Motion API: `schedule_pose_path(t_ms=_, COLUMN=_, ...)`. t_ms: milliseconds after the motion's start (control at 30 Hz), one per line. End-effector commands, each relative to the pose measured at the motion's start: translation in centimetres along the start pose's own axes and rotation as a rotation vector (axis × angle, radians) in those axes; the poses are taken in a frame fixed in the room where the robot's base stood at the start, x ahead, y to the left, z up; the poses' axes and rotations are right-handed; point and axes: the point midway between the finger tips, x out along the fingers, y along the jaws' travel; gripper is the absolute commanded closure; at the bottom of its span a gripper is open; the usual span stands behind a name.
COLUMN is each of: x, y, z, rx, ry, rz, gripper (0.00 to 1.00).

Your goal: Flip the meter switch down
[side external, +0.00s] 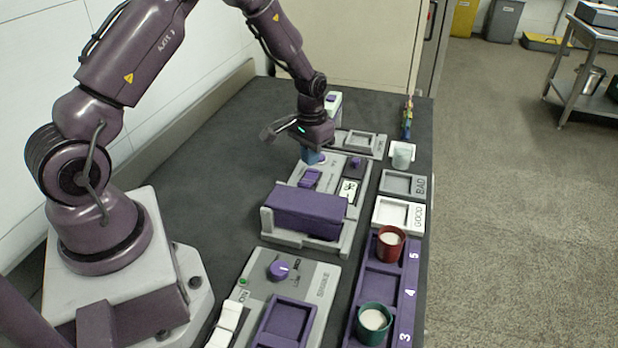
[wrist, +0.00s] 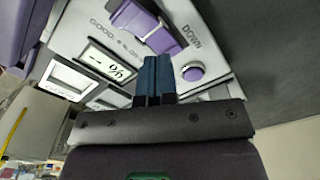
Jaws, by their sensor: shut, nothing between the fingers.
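The meter (side external: 303,241) is a grey unit with a purple block on its near part. Its purple switch (side external: 311,178) sits on the grey panel behind that block. In the wrist view the switch (wrist: 148,28) lies in a light frame, with the word DOWN at its right end. My gripper (side external: 312,158) is shut and empty, pointing down at the far end of the switch. In the wrist view its blue fingertips (wrist: 154,62) are together just below the switch. I cannot tell whether they touch the panel.
A display (side external: 348,191) and a round purple button (wrist: 193,73) are close by on the panel. To the right are BAD (side external: 420,185) and GOOD (side external: 418,215) trays. A purple rack (side external: 390,322) holds red and green cups. Dark table is clear left of the meter.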

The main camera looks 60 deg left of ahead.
Motion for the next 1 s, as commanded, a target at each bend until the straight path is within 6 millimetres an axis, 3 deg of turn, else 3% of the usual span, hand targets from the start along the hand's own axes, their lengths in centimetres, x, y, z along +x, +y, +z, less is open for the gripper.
schedule_pose_path(t_ms=433, x=-3.5, y=0.0, z=0.0, rx=0.000, ry=0.002, rz=0.000, gripper=1.00)
schedule_pose_path(t_ms=833, x=-3.8, y=0.0, z=0.1, rx=-0.003, ry=-0.003, rz=0.000, gripper=1.00)
schedule_pose_path(t_ms=1000, x=-3.7, y=0.3, z=3.0, rx=-0.020, ry=-0.083, rz=0.006, gripper=1.00)
